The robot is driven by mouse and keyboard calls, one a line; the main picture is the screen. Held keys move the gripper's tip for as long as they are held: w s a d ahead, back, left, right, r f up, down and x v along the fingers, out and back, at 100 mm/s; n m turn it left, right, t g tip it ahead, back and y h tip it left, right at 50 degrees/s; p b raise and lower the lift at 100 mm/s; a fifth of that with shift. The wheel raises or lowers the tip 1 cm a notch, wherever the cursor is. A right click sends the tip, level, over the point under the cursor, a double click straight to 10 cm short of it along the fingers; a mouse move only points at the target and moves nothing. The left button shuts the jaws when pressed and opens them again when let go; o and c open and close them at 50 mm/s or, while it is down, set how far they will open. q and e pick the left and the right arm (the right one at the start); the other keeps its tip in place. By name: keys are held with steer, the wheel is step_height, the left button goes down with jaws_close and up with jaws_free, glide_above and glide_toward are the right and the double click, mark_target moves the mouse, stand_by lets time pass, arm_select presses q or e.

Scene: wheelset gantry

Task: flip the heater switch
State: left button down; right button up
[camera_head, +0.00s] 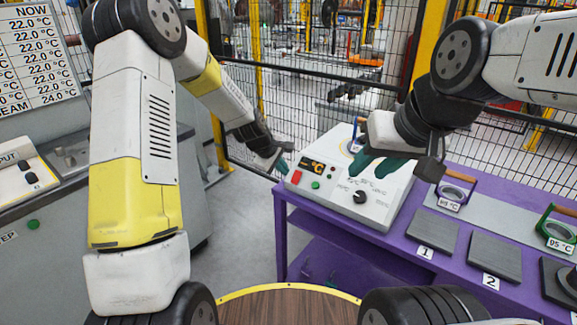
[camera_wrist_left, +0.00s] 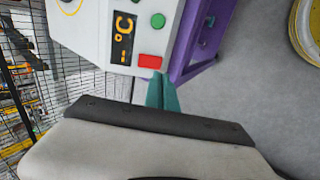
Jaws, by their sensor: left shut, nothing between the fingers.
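The white heater box (camera_head: 330,205) stands on the purple table's left end. Its sloped front has a red switch (camera_head: 297,177), an orange °C display (camera_head: 312,165), a green button (camera_head: 315,185) and a black knob (camera_head: 361,197). My left gripper (camera_head: 282,165) is shut and empty beside the box's left edge, close to the red switch. In the left wrist view its green fingertips (camera_wrist_left: 163,88) lie just below the red switch (camera_wrist_left: 150,61); whether they touch it I cannot tell. My right gripper (camera_head: 379,166) is open and empty above the box's right part.
Numbered dark plates (camera_head: 432,232) and green-handled and brown-handled rings (camera_head: 454,195) lie on the purple table (camera_head: 388,252) to the right. A mesh fence (camera_head: 300,75) stands behind. A grey cabinet with a control box (camera_head: 25,172) is at the left. Grey floor is free between.

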arm_select(q)
steer(key=s+a+r, duration=0.3)
steer(key=s+r, duration=0.1)
steer(key=shift+s+r, duration=0.15)
steer(key=shift+r, duration=0.15)
